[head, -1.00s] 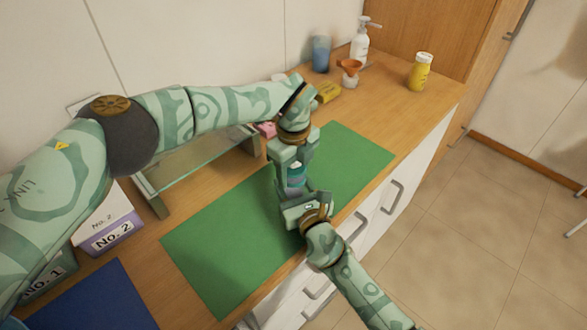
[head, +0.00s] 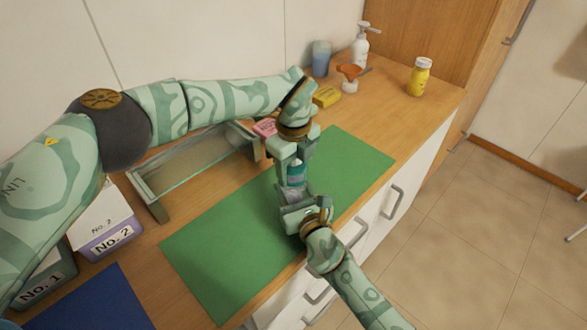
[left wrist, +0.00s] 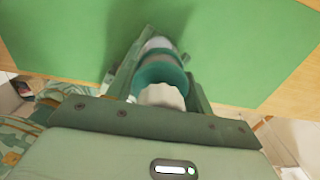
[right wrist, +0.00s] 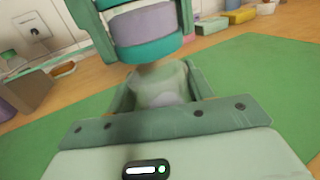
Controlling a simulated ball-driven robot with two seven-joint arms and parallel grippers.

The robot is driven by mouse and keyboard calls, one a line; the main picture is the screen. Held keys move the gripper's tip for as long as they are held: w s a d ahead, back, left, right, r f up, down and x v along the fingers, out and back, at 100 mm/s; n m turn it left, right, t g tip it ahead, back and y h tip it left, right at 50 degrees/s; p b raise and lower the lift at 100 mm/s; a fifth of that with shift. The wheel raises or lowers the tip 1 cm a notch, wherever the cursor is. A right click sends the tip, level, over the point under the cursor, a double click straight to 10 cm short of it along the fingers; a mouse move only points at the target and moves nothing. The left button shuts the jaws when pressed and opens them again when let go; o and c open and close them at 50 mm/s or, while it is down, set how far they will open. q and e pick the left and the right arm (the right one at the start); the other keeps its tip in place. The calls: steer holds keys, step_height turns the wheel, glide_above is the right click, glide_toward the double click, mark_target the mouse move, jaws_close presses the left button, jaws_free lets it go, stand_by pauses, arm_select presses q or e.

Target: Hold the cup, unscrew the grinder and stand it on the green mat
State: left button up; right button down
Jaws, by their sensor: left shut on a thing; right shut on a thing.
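The grinder (head: 296,170) is teal with a lavender band; its white ribbed end (left wrist: 161,96) shows in the left wrist view. My left gripper (head: 294,160) is shut on it from above. The cup (right wrist: 160,84) is a pale, translucent vessel, and my right gripper (head: 298,203) is shut around it, below the left gripper. In the right wrist view the grinder (right wrist: 146,30) is straight above the cup; I cannot tell whether they still touch. Both are held over the green mat (head: 220,250). The cup is mostly hidden by the fingers in the head view.
The mat is otherwise bare. A glass-topped rack (head: 195,165) and the No. 2 box (head: 108,232) stand to the left. A pink box (head: 265,127), yellow block (head: 326,97), yellow bottle (head: 419,77), blue tumbler (head: 320,58) and white pump bottle (head: 360,45) stand behind.

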arm_select(q)
steer(key=shift+r, duration=2.05)
arm_select(e)
steer(key=c, duration=0.5)
jaws_free()
steer(key=shift+s, duration=0.1)
